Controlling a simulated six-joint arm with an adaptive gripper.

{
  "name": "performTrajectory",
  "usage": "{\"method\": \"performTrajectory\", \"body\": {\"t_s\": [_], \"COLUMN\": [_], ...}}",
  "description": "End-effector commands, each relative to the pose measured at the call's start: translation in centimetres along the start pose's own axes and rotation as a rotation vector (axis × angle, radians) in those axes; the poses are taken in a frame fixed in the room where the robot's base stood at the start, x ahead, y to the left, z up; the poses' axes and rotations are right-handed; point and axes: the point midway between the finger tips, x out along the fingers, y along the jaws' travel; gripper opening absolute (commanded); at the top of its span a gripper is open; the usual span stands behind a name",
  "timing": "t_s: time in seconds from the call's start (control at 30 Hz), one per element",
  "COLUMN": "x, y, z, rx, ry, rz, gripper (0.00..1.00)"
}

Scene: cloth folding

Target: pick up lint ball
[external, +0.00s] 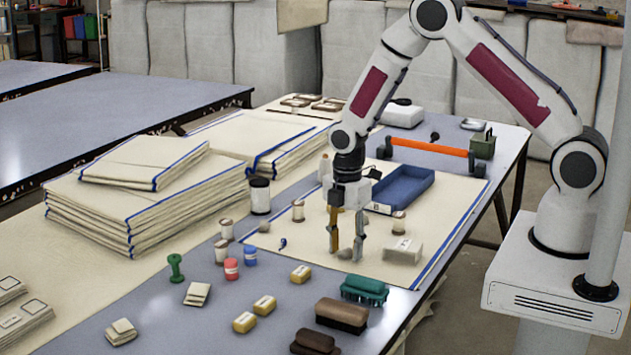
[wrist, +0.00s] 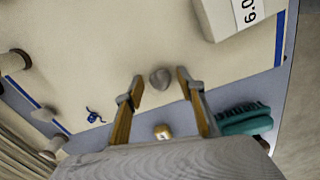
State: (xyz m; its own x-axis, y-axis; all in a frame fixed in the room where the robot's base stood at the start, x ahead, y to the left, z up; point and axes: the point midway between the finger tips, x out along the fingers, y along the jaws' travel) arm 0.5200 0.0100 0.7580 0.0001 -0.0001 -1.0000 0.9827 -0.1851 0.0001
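A small grey lint ball (wrist: 160,78) lies on the cream cloth (wrist: 110,40) in the wrist view. It shows between the tips of my gripper (wrist: 160,79), whose two fingers stand apart on either side of it. In the external view my gripper (external: 346,250) points straight down near the cloth's front edge, with the lint ball (external: 345,254) low at its fingertips. I cannot tell whether the fingers touch it. A second grey lump (external: 264,227) lies farther left, near a blue thread scrap (external: 282,243).
A white labelled block (external: 403,251) stands close to the right of my gripper. A teal brush (external: 365,290) and a brown brush (external: 342,316) lie in front. A blue tray (external: 405,187) and thread spools (external: 298,210) stand behind. Folded cloth stacks (external: 150,205) fill the left.

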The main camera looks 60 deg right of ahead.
Motion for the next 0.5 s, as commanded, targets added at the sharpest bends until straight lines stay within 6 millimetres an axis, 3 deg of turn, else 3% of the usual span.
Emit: {"method": "performTrajectory", "body": {"t_s": [0.5], "x": [0.12], "y": [0.00], "z": [0.00], "rx": [0.000], "ry": [0.000], "rz": [0.000], "gripper": [0.39]}}
